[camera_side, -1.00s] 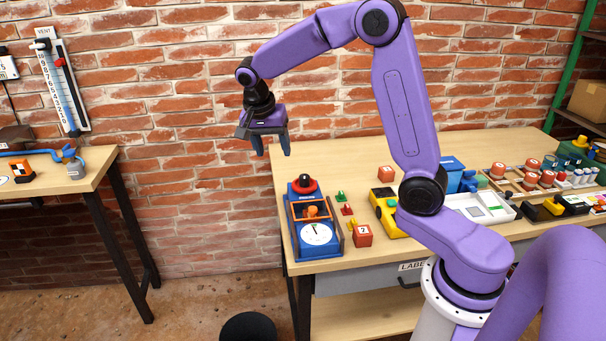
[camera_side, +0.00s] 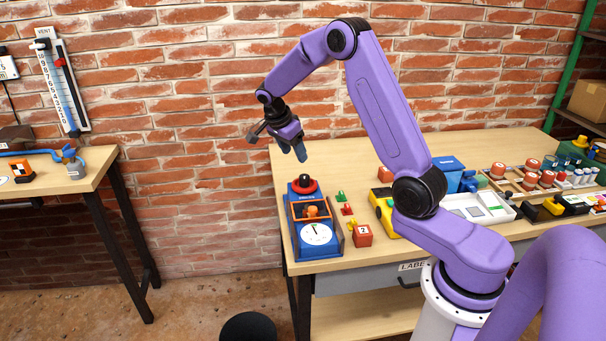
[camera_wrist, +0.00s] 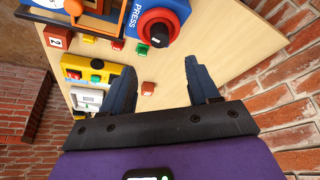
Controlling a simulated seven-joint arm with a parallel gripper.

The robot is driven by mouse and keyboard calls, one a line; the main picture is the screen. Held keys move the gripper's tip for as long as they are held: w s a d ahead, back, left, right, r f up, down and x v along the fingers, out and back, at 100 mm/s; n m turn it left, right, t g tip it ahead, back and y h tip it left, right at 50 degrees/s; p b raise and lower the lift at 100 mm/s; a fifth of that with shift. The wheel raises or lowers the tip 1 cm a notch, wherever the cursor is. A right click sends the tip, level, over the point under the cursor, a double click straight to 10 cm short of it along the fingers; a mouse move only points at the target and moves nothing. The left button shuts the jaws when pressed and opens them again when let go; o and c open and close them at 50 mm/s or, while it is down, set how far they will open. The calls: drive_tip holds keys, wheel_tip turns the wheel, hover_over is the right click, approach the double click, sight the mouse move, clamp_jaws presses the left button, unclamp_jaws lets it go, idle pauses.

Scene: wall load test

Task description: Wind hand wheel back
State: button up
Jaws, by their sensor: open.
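The blue press (camera_side: 294,225) stands at the near left corner of the wooden table. Its red hand wheel (camera_side: 304,186) with a dark hub sits on top. A white round dial (camera_side: 316,233) is on its front. The wheel also shows in the wrist view (camera_wrist: 173,20), at the top and ahead of the fingers, with a dark knob near its rim. My gripper (camera_side: 301,153) is above the wheel, apart from it and tilted. In the wrist view its two blue fingers (camera_wrist: 163,80) are spread with nothing between them.
A red block marked with a figure (camera_side: 362,236), small coloured pieces (camera_side: 347,209) and a yellow device (camera_side: 385,212) stand right of the press. A white tray (camera_side: 480,207) and several other items fill the table's right side. A brick wall is behind.

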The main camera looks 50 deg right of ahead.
sight(304, 176)
drive_tip(key=x, duration=1)
drive_tip(key=shift+f, duration=0.3)
drive_tip(key=c, duration=1)
drive_tip(key=shift+n, duration=0.3)
